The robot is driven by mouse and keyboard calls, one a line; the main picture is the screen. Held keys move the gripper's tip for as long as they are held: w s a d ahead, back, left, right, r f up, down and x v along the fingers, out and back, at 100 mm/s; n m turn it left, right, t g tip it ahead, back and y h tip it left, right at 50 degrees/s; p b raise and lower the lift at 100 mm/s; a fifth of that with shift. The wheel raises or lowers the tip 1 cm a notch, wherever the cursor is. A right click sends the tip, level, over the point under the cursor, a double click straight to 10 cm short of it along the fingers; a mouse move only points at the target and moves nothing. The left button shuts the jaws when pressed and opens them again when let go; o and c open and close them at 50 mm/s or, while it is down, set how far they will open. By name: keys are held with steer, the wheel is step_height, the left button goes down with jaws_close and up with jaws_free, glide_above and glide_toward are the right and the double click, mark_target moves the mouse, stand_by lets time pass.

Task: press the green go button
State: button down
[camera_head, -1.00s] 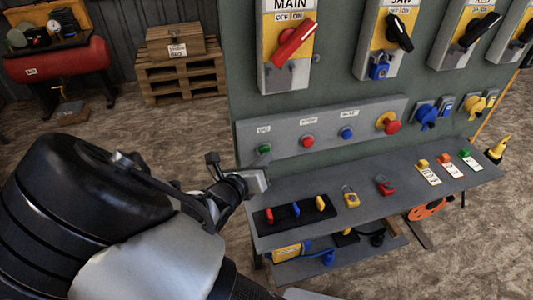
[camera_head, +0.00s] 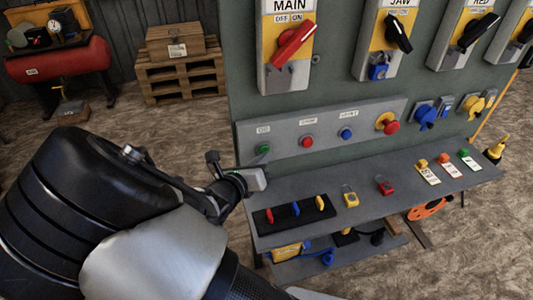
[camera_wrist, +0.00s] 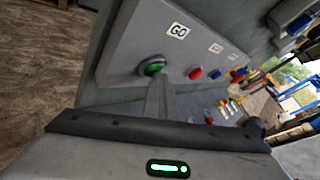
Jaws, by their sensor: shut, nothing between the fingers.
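The green go button (camera_head: 264,149) is at the left end of the grey control strip (camera_head: 325,132) on the panel. In the wrist view the green button (camera_wrist: 153,67) sits in a dark collar below and left of the white "GO" label (camera_wrist: 178,31). My gripper (camera_head: 262,178) is just below the button in the head view. In the wrist view the closed fingers of my gripper (camera_wrist: 160,80) reach up to the button's lower edge, overlapping its surround. The fingers are together and hold nothing. I cannot tell whether the tips touch the button.
A red button (camera_head: 307,141), a blue button (camera_head: 346,133) and a red mushroom button (camera_head: 391,126) continue rightward. Below, a grey shelf (camera_head: 365,203) holds padlocks, tags and a black tray (camera_head: 292,216). Large rotary switches, including MAIN (camera_head: 293,40), hang above.

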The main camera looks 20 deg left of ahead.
steer(key=shift+s+r, duration=0.1)
steer(key=shift+r, duration=0.15)
steer(key=s+d+p, duration=0.1)
steer(key=s+d, duration=0.2)
steer(key=s, duration=0.2)
steer(key=shift+f+p, duration=0.2)
steer(key=shift+p, duration=0.1)
steer(key=shift+d, duration=0.1)
stand_by(0.3)
steer(key=s+d+r+m+g+h+p, duration=0.1)
steer(key=d+r+m+g+h+p, duration=0.1)
steer(key=d+r+m+g, duration=0.6)
steer(key=s+d+r+m+g+h+p, duration=0.1)
steer(key=d+r+m+h+p, duration=0.3)
steer(key=d+m, duration=0.8)
steer(key=s+d+r+m+y+p, duration=0.2)
steer(key=s+r+m, duration=0.4)
steer(key=r+m, duration=0.3)
steer(key=s+d+r+m+y+p, duration=0.1)
steer(key=s+d+r+m+y, duration=0.3)
steer(key=r+m, duration=0.6)
steer(key=s+r+y, duration=0.1)
steer(key=s+y, duration=0.1)
steer(key=y, duration=0.1)
steer(key=shift+s+d+r+p, duration=0.2)
steer(key=shift+s+d+p, duration=0.05)
steer(key=shift+d+p, duration=0.15)
